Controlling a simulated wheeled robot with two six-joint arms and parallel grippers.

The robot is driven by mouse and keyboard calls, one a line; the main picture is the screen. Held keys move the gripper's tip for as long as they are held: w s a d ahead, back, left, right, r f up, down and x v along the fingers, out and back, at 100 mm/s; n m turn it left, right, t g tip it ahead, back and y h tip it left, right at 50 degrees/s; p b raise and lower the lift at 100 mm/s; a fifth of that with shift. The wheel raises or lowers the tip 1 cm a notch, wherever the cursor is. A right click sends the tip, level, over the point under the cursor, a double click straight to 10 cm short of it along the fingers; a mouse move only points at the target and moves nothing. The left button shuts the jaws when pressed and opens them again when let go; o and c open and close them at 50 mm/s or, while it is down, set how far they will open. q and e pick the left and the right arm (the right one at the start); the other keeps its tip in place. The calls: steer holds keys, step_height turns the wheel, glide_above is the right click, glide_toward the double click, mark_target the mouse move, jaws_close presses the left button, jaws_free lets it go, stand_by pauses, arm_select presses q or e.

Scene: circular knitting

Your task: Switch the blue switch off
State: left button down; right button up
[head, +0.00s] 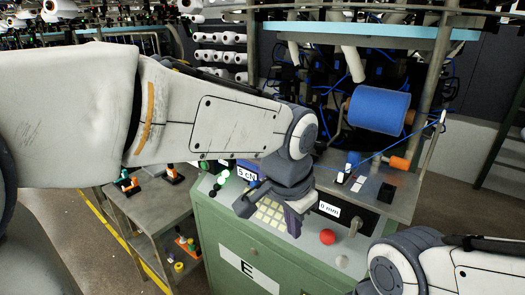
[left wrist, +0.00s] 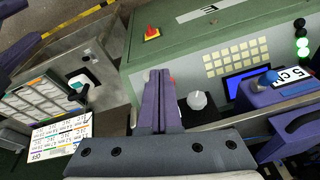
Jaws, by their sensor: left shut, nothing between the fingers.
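A blue knob (left wrist: 267,78) on a purple block sits by the 5 cN label in the left wrist view. It may be the blue switch; its on or off position cannot be told. In the head view that area, by the 5 cN label (head: 246,174), is partly hidden by my left arm. My left gripper (head: 293,222) hangs over the control panel, pointing down beside the keypad. In the left wrist view its purple fingers (left wrist: 160,85) are shut together and empty, well apart from the blue knob. My right gripper is out of view; only its arm shows.
The panel on the green cabinet (head: 235,235) carries a keypad (head: 268,213), a red ball-shaped button (head: 328,237) and a grey knob (left wrist: 197,100). A grey cart (head: 150,215) is at left.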

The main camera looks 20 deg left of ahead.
arm_select(q)
steer(key=w+a+r+t+y+p, duration=0.1)
steer(key=w+a+r, duration=0.3)
steer(key=r, duration=0.3)
steer(key=w+a+r+t+p, duration=0.1)
steer(key=w+a+r+p, duration=0.1)
steer(key=w+a+r, duration=0.2)
step_height(320, 180, up, 3)
steer(key=shift+w+a+f+n+y, duration=0.1)
steer(key=shift+w+a+n+y, duration=0.3)
steer(key=shift+w, duration=0.65)
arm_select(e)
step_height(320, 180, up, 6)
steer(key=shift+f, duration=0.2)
arm_select(q)
steer(key=p, duration=0.3)
glide_above(260, 181)
steer(key=d, duration=0.2)
step_height(260, 181, down, 9)
steer(key=f, duration=0.1)
steer(key=s+a+f, duration=0.1)
steer(key=f+p, duration=0.1)
steer(key=shift+s+a+f, duration=0.15)
steer(key=shift+s+a, duration=0.05)
steer(key=shift+a, duration=0.1)
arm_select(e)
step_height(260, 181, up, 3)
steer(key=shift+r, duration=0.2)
